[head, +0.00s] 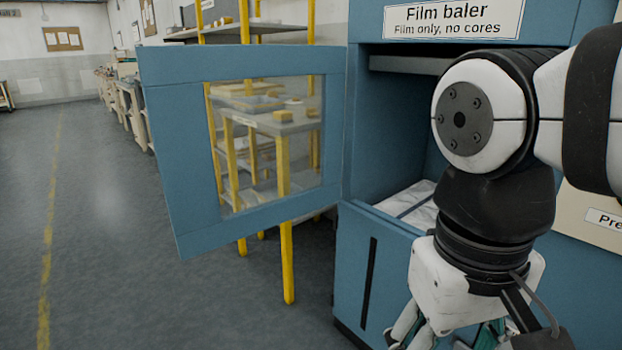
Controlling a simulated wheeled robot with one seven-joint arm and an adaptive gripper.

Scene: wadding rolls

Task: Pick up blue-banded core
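No blue-banded core can be made out in the head view. My gripper (452,335) hangs down at the bottom edge, in front of the blue film baler (395,270). Its fingertips are cut off by the frame, so I cannot see whether it is open or holds anything. Some teal-green parts show between its upper links, and I cannot tell what they belong to. My arm hides part of the baler opening.
The baler's windowed door (165,150) stands open to the left. White film-like material (405,203) lies inside the baler. A yellow-legged shelf (287,265) stands behind the door. The floor (110,250) at left is clear. A cream panel (585,225) is at right.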

